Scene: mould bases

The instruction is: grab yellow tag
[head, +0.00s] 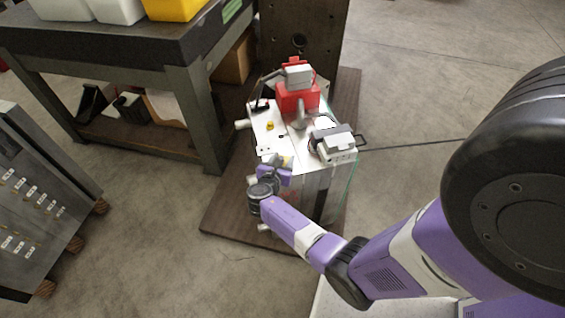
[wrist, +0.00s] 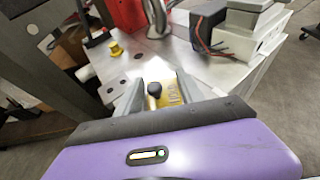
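A yellow tag (wrist: 173,95) with dark markings shows between the fingers of my gripper (wrist: 160,76) in the wrist view, close to the right finger. A black knob (wrist: 154,89) stands in front of its left part. The fingers are spread apart, and I see no clear grip on the tag. In the head view my gripper (head: 282,161) is at the near-left edge of the white-topped mould base (head: 311,170). A small yellow piece (head: 270,126) sits farther back on that top; it also shows in the wrist view (wrist: 115,49). The lower edge of the tag is hidden by my gripper.
A red block (head: 298,97) with a grey piece on it stands at the back of the top. A grey device (head: 333,143) with wires is on the right. A workbench (head: 120,42) with bins stands left, and a grey cabinet (head: 38,200) at far left.

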